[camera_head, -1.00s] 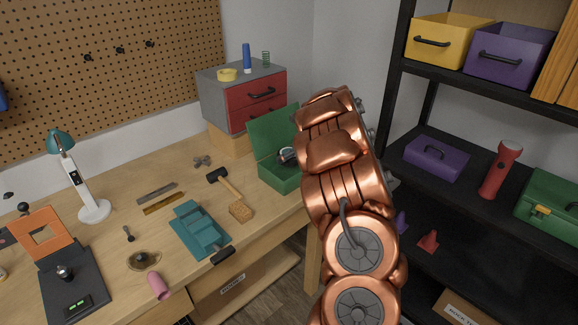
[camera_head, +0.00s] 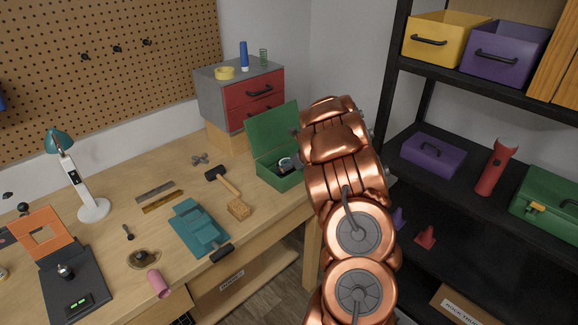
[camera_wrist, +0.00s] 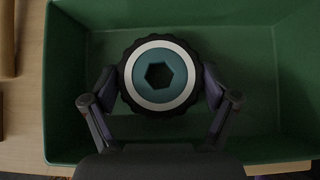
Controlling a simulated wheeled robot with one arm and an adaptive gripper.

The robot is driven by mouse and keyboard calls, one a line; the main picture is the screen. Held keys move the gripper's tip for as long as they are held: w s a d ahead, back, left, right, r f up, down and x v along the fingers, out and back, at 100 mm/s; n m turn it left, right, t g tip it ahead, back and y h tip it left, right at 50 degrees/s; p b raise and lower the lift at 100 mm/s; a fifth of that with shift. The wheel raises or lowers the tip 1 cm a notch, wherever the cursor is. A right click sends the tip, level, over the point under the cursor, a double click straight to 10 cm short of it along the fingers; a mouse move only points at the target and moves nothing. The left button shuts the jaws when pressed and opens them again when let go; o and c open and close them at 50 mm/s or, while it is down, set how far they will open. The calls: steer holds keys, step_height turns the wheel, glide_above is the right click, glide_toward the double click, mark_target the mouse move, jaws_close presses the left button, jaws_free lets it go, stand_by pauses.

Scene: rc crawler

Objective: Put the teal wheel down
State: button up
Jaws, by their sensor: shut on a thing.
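The teal wheel (camera_wrist: 178,75) has a black knobbly tyre, a white ring and a teal hub with a hexagonal hole. My gripper (camera_wrist: 160,88) is shut on it, one finger on each side of the tyre. In the wrist view the wheel is over the inside of the green box (camera_wrist: 270,150); I cannot tell whether it touches the floor of the box. In the head view the open green box (camera_head: 268,172) stands at the right end of the workbench with its lid raised. There my copper arm hides part of the box, and the wheel shows only as a small light ring.
A hammer (camera_head: 228,183), a wooden block (camera_head: 239,209) and a teal vise (camera_head: 196,226) lie left of the box. A grey cabinet with red drawers (camera_head: 250,93) stands behind it. A black shelf (camera_head: 470,210) is to the right. In the wrist view, space shows around the wheel inside the box.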

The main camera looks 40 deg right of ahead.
steer(key=o, duration=0.9)
steer(key=shift+o, duration=0.2)
steer(key=shift+r+p, duration=0.2)
steer(key=shift+p, duration=0.1)
steer(key=shift+s+b, duration=0.25)
steer(key=shift+b, duration=0.05)
steer(key=b+v, duration=0.4)
steer(key=v, duration=0.7)
steer(key=shift+s+r, duration=0.15)
steer(key=shift+r, duration=0.1)
